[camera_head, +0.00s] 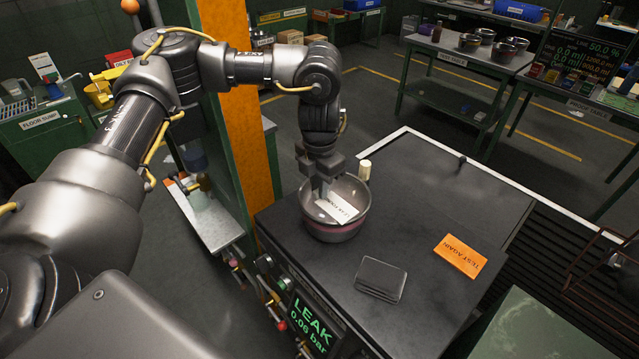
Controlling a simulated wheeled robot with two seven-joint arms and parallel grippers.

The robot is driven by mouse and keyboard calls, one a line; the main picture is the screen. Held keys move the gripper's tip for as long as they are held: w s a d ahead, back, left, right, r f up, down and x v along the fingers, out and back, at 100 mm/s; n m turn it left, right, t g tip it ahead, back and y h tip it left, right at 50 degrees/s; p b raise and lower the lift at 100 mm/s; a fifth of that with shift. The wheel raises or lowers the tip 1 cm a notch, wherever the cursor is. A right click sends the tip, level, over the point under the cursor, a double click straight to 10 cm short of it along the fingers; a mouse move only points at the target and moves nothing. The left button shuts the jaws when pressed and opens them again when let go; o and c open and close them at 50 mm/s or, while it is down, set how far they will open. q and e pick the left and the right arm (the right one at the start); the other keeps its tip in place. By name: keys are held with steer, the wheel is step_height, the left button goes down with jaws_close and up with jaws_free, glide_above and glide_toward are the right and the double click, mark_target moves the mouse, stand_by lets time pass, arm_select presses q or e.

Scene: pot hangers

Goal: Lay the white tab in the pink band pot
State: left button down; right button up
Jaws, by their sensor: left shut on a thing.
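The pot with the pink band (335,232) stands on the black bench top, near its left edge. The white tab (338,211), with dark print on it, is inside the pot's mouth, tilted. I cannot tell whether it touches the pot's floor. My left gripper (323,190) reaches down into the pot from above and is shut on the upper left end of the white tab. The fingertips are partly hidden by the gripper body and the pot's rim. My right gripper is not in view.
An orange "TEST AGAIN" tab (460,256) and a dark grey block (381,279) lie on the black bench top (440,200). A small cream cylinder (365,170) stands just behind the pot. The bench's middle is clear.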

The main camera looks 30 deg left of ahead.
arm_select(q)
steer(key=c, duration=1.4)
jaws_free()
steer(key=shift+c, duration=0.2)
steer(key=shift+r, duration=0.25)
step_height(320, 180, up, 13)
steer(key=b, duration=0.1)
steer(key=shift+b, duration=0.35)
steer(key=shift+f, duration=0.1)
